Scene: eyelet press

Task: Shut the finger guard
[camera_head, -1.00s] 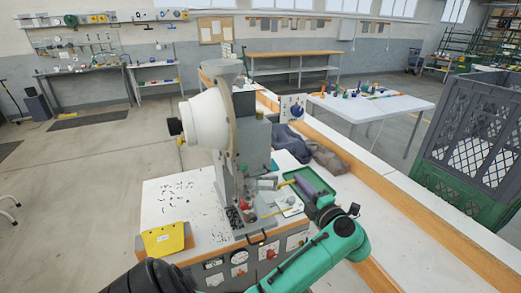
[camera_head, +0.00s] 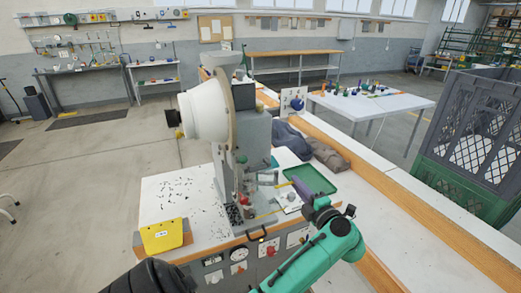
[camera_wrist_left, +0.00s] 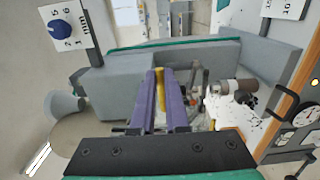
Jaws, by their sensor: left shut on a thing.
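The eyelet press (camera_head: 255,138) stands on the bench, with a grey column and a large white rounded housing. A thin yellow bar (camera_head: 284,183), which looks like part of the finger guard, is at the press's working area; its exact angle is hard to tell. My left gripper (camera_head: 299,186), with purple fingers, reaches in from the right side of the press. In the left wrist view the purple fingers (camera_wrist_left: 168,98) are close together, with a yellow strip (camera_wrist_left: 160,88) between them. The rest of the guard is hidden or too small to make out. My right gripper is not in view.
A green tray (camera_head: 318,181) lies just behind my gripper. A yellow sign (camera_head: 162,237) stands at the bench's front left corner. Small dark pieces lie scattered on the left bench top. Dark cloths (camera_head: 292,141) and a dial plate (camera_head: 293,101) are behind the press.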

